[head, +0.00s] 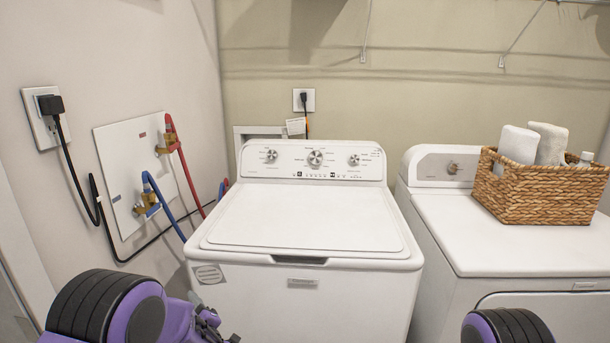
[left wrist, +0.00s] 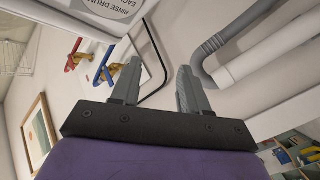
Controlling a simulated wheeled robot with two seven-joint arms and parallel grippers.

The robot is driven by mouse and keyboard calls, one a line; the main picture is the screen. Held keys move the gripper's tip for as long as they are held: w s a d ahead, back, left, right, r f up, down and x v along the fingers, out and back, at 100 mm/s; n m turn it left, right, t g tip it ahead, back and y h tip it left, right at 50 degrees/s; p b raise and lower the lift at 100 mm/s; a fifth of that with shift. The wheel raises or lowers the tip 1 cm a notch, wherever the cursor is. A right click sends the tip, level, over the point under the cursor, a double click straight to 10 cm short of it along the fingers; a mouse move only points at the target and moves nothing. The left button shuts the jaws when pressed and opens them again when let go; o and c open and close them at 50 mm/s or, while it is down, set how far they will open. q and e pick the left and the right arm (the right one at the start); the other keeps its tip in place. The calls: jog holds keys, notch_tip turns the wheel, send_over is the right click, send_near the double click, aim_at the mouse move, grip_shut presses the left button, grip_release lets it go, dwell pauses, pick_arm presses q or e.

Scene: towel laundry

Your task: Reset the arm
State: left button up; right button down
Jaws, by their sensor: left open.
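My left gripper (left wrist: 157,82) is open in the left wrist view, its two grey fingers apart with nothing between them. In the head view my left arm, purple and black, is at the lower left, in front of the washer's left side. Its fingers cannot be made out there. Of my right arm, only a purple and black part shows at the bottom right edge; its gripper is out of view. The white washer (head: 305,222) stands in the middle with its lid shut.
A white dryer (head: 520,250) stands right of the washer. A wicker basket (head: 550,195) with rolled white towels (head: 518,145) sits on it. Red and blue hoses (head: 163,205) run from the left wall box. A grey hose (left wrist: 215,45) shows in the left wrist view.

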pick_arm(q)
jog(key=s+f+m+g+h, duration=0.2)
jog(key=s+f+m+h, duration=0.25)
jog(key=s+f, duration=0.65)
jog(key=s+f+m+g+h, duration=0.1)
jog(key=s+f+g, duration=0.1)
jog(key=s, duration=0.8)
jog(key=s+f+m+g+h, duration=0.1)
jog(key=s+f+g, duration=0.2)
jog(key=s, duration=0.7)
jog(key=s+f+m+g+h, duration=0.1)
jog(key=s+f+m+g, duration=0.1)
jog(key=s+f, duration=0.4)
jog(key=s+g, duration=0.1)
jog(key=s, duration=0.3)
jog(key=shift+s+a+f, duration=0.25)
jog(key=shift+a, duration=0.15)
